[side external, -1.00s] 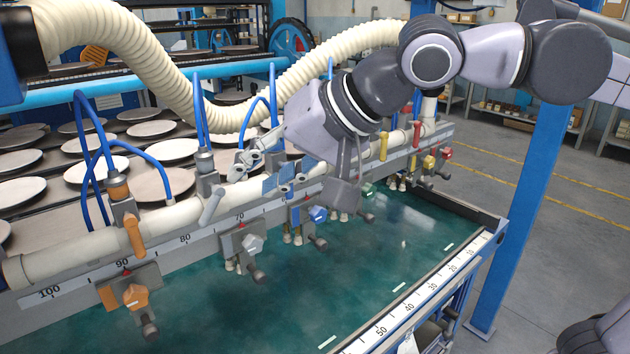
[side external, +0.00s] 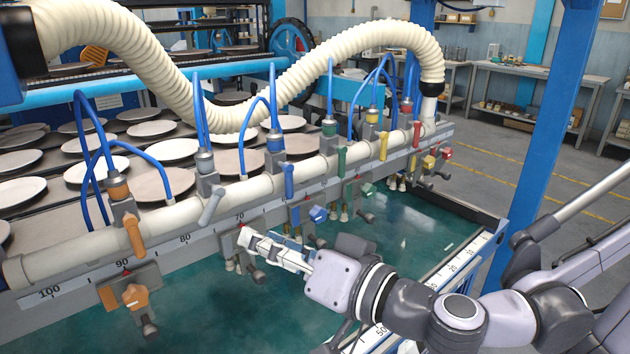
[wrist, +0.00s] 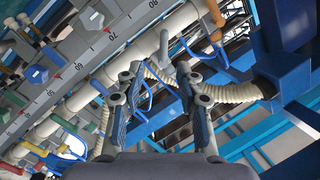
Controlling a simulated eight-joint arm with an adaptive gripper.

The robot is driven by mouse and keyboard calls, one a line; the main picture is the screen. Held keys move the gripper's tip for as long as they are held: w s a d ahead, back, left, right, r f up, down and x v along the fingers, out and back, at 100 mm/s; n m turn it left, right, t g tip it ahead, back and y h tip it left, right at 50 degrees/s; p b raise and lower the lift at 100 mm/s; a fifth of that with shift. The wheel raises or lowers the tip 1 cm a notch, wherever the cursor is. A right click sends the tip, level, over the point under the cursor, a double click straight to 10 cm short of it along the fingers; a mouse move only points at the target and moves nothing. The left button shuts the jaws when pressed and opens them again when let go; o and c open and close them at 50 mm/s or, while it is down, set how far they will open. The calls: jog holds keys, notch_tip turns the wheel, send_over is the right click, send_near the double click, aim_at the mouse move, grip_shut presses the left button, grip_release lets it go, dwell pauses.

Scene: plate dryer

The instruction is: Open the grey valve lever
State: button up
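The grey valve lever (side external: 211,207) hangs slanted from its valve on the cream pipe, between the orange lever and the blue lever. It also shows in the wrist view (wrist: 163,44), at the upper middle. My gripper (side external: 250,240) is low in front of the rail near the 70 mark, below and to the right of the lever and apart from it. It hides most of the grey knob block there. In the wrist view my gripper (wrist: 158,72) has its two fingers spread with nothing between them.
The orange lever (side external: 135,234) is to the left of the grey one; the blue lever (side external: 289,181) and green lever (side external: 341,161) are to the right. An orange knob (side external: 135,297) and a blue knob (side external: 318,214) jut out below the rail. Blue hoses rise above the pipe.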

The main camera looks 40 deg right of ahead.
aim_at(212, 214)
jog(key=x, duration=1)
jog(key=shift+a+r, duration=0.1)
jog(key=shift+r, duration=0.2)
jog(key=shift+c, duration=0.3)
grip_shut()
